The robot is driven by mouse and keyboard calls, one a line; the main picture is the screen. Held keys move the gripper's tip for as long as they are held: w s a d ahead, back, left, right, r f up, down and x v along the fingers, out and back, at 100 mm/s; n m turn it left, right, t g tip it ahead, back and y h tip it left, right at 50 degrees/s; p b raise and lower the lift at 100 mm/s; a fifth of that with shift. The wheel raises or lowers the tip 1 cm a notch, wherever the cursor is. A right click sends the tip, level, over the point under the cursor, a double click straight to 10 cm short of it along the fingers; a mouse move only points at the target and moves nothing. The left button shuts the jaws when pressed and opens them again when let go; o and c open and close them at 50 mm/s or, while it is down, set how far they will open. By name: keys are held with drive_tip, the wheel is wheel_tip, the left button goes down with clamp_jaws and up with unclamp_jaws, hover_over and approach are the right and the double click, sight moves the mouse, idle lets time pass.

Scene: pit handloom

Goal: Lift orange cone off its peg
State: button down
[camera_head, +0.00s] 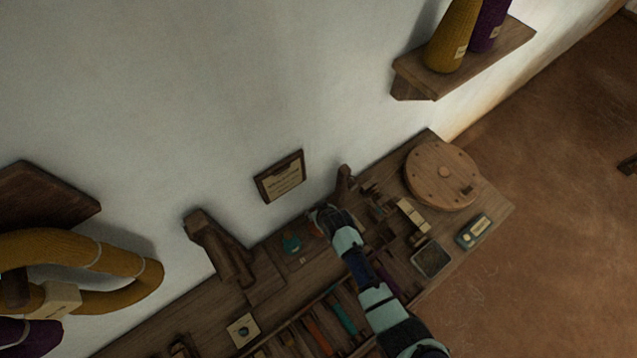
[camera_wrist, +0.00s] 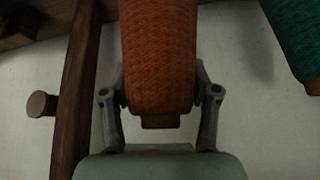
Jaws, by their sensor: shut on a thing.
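The orange cone (camera_wrist: 159,55) fills the upper middle of the wrist view, with woven-looking thread and a small brown end toward me. My gripper (camera_wrist: 160,93) is shut on it, one grey finger on each side. Whether the cone is on its peg or clear of it, I cannot tell; its far end is out of frame. In the head view my gripper (camera_head: 323,217) is over the back of the workbench near the wall, and the cone is mostly hidden there.
A teal cone (camera_wrist: 298,35) is at the upper right of the wrist view, apart from my gripper; a dark wooden post (camera_wrist: 77,95) is at left. The workbench (camera_head: 150,335) holds a round wooden disc (camera_head: 442,175), a tray (camera_head: 431,259) and a wooden bracket (camera_head: 218,249).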

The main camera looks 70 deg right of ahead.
wheel_tip(320, 180, up, 18)
drive_tip(key=p, duration=0.3)
drive_tip(key=shift+p, duration=0.35)
